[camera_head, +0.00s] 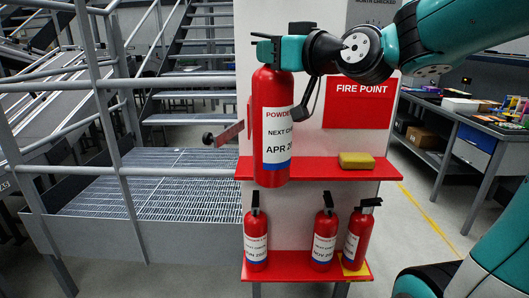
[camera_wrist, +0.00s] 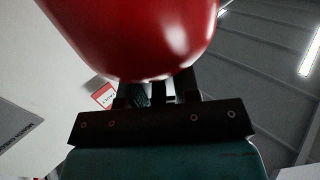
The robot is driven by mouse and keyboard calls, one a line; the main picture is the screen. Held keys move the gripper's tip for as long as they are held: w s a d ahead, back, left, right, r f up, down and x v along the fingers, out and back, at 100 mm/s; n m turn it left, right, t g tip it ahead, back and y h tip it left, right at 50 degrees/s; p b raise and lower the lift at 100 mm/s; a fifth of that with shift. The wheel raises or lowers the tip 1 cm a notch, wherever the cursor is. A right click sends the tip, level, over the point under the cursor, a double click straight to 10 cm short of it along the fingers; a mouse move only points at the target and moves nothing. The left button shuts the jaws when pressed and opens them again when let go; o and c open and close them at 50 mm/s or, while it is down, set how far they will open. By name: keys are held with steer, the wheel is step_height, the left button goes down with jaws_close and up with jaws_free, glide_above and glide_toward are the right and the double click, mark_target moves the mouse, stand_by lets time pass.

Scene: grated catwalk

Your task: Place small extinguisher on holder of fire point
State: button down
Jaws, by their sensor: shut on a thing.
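My gripper (camera_head: 284,45) is shut at the top of a red extinguisher (camera_head: 272,130) with a white label reading "NEXT CHECK APR". The extinguisher hangs upright in front of the left part of the fire point's white panel (camera_head: 312,110). Its base overlaps the upper red shelf (camera_head: 312,172) in the picture; I cannot tell if they touch. In the wrist view the extinguisher's red body (camera_wrist: 140,35) fills the top middle, above the gripper (camera_wrist: 160,95). A red "FIRE POINT" sign (camera_head: 360,92) is on the panel. No holder is clearly identifiable; the held extinguisher may hide one.
A yellow block (camera_head: 356,160) lies on the upper shelf. The lower red shelf (camera_head: 290,268) holds three smaller-looking extinguishers (camera_head: 255,238), the right one tilted. A red plate with a dark knob (camera_head: 222,136) juts out left. Railings (camera_head: 110,170) stand left; a cluttered workbench (camera_head: 480,125) stands right.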

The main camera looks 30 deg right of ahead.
steer(key=shift+s+a+r, duration=0.15)
steer(key=shift+r, duration=0.3)
steer(key=shift+s+a+r, duration=0.1)
steer(key=shift+a+r, duration=0.05)
steer(key=shift+r, duration=0.3)
steer(key=shift+w+d+f, duration=0.1)
steer(key=shift+w+f, duration=0.05)
steer(key=shift+w, duration=0.15)
steer(key=w+d+p, duration=0.4)
steer(key=w+d, duration=0.7)
steer(key=w, duration=0.5)
step_height(320, 180, down, 7)
steer(key=p, duration=0.2)
steer(key=shift+p, duration=0.3)
steer(key=c, duration=0.8)
jaws_free()
steer(key=shift+f, duration=0.2)
steer(key=shift+c, duration=0.2)
steer(key=shift+r, duration=0.1)
